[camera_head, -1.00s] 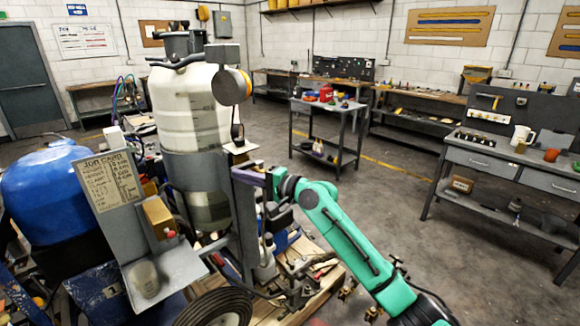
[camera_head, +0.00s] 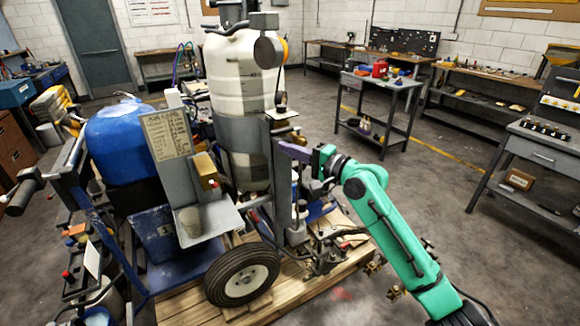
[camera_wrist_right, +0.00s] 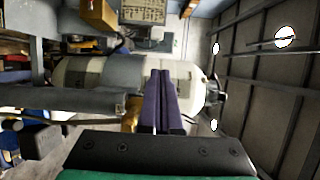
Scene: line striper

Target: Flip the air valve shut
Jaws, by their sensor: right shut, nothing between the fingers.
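The line striper stands on a wooden pallet, with a tall white tank (camera_head: 228,75), a blue tank (camera_head: 122,142) and a grey upright post (camera_head: 281,185). My right gripper (camera_head: 284,147) has purple fingers, shut and empty, beside the top of the post and right of the white tank. In the right wrist view the shut fingers (camera_wrist_right: 160,75) point across the pale tank (camera_wrist_right: 195,87), with a grey bar to their left. A small yellow part (camera_wrist_right: 131,113) shows just left of the fingers; I cannot tell whether it is the air valve. I cannot make out the valve for certain. My left gripper is not in view.
A job card (camera_head: 168,134) and a grey shelf with a brass-coloured box (camera_head: 206,172) are on the striper's near side. A black wheel (camera_head: 243,276) is below. A small cart (camera_head: 378,112) and workbenches stand behind.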

